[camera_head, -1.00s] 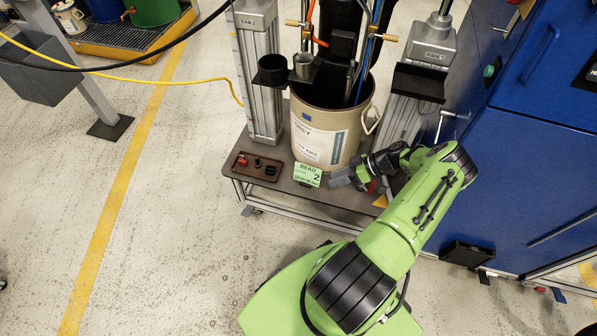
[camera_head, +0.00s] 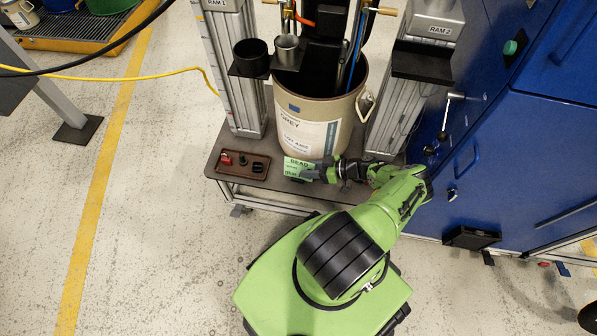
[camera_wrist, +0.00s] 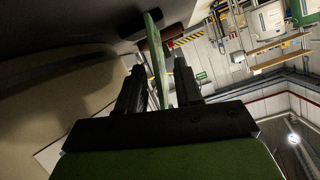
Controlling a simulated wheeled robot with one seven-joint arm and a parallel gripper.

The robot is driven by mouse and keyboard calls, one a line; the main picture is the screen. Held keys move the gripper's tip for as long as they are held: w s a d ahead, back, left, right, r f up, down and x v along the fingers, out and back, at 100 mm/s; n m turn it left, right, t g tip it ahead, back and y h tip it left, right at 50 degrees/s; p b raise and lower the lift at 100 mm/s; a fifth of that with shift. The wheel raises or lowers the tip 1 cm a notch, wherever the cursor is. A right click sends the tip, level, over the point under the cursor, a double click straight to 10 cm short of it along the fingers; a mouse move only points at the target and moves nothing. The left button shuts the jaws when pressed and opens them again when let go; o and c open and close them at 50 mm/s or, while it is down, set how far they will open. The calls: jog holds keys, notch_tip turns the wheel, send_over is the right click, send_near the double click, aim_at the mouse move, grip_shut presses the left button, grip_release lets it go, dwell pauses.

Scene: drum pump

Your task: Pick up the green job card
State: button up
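The green job card (camera_head: 297,168) stands at the front of the bench, against the foot of the beige drum (camera_head: 300,125). My gripper (camera_head: 318,173) has come to the card's right side and covers part of it. In the wrist view the card (camera_wrist: 157,55) shows nearly edge-on, as a thin green strip between the two fingers of my gripper (camera_wrist: 163,75). The fingers are apart, with a visible gap between the card and the right finger. Whether the left finger touches the card is unclear.
A brown tray (camera_head: 225,171) with small parts lies left of the card. Ram columns stand on both sides of the drum, and a blue cabinet (camera_head: 480,150) is close on the right. Open floor (camera_head: 170,230) lies to the left.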

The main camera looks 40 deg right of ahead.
jog(key=shift+w+a+f, duration=0.2)
jog(key=shift+w+a, duration=0.15)
jog(key=shift+w, duration=0.05)
grip_shut()
jog(key=shift+r, duration=0.1)
